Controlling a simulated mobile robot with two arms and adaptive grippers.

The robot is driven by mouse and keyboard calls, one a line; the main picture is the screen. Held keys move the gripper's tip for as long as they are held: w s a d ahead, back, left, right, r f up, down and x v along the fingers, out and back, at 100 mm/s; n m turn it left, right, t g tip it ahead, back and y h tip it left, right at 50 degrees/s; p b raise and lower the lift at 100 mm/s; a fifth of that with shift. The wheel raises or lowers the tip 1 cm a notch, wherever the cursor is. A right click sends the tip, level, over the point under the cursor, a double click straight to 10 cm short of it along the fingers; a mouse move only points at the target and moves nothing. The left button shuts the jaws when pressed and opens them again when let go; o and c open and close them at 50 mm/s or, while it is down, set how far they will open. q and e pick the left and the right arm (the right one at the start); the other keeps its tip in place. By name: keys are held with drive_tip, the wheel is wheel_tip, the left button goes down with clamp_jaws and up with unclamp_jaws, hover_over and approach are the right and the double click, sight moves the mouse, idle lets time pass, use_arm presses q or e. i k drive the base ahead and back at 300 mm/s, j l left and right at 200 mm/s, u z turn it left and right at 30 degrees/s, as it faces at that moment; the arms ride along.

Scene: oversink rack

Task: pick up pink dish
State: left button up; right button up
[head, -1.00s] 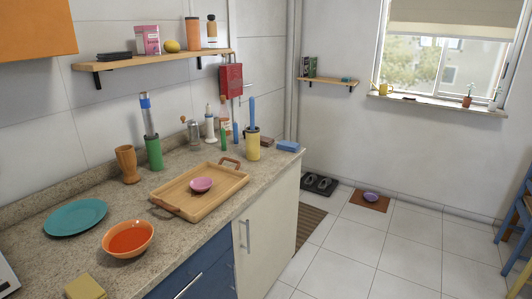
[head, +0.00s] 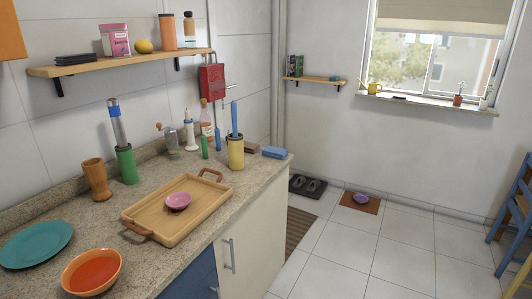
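The pink dish (head: 178,201) is a small bowl. It sits on a wooden tray with two handles (head: 196,219) on the speckled countertop. Neither of my grippers shows in the head view.
An orange bowl with red contents (head: 92,272) and a teal plate (head: 36,244) lie left of the tray. A wooden cup (head: 96,180), a green holder (head: 126,165) and a yellow holder (head: 236,153) stand behind or beside it. A shelf (head: 120,62) hangs above. Tiled floor (head: 345,245) is open at right.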

sight(180, 201)
drive_tip(key=i+l+u, duration=0.2)
drive_tip(key=i+l, duration=0.15)
drive_tip(key=i, duration=0.25)
drive_tip(key=i+l+u, duration=0.2)
drive_tip(key=i+l, duration=0.2)
drive_tip(key=i, duration=0.15)
